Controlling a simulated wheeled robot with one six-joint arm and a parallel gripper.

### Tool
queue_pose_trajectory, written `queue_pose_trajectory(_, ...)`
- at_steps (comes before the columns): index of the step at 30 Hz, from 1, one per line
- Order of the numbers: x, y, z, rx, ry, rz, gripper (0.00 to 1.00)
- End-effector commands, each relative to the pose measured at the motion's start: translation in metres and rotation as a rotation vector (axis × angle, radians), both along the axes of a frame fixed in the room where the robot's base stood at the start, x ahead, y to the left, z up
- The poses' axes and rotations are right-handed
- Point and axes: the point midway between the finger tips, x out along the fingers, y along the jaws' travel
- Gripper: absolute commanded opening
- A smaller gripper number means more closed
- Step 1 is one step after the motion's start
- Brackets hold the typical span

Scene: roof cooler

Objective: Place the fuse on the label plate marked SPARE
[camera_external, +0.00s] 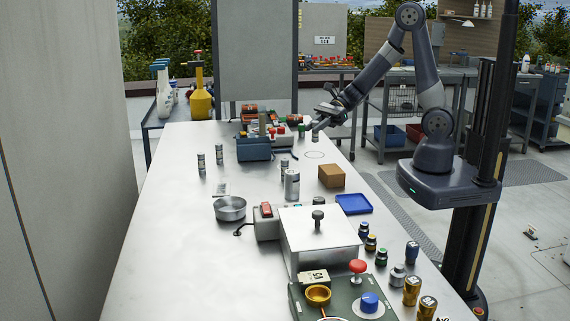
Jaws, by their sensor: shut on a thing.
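My gripper (318,122) is over the far right part of the metal bench and is shut on a small grey cylinder, which looks like the fuse (315,136). The fuse hangs roughly upright beneath the jaws, just behind a thin circle drawn on the bench; I cannot tell whether it touches the surface. Two similar grey cylinders (201,163) stand upright at the left. A small pale plate with dark marks (221,189) lies flat in front of them. Its writing is too small to read, so I cannot tell whether it says SPARE.
A toolbox (253,150) stands left of my gripper. The left front of the bench (175,265) is clear.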

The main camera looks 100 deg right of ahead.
Motion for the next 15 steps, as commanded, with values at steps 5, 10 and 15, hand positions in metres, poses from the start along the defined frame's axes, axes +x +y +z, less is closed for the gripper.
queue_pose_trajectory(5, 0.011, 0.0, 0.014, 0.0, -0.001, 0.006, 0.0)
queue_pose_trajectory(10, 0.055, 0.001, 0.017, -0.001, -0.001, 0.025, 0.0)
queue_pose_trajectory(15, 0.119, 0.012, 0.018, -0.001, -0.001, 0.044, 0.0)
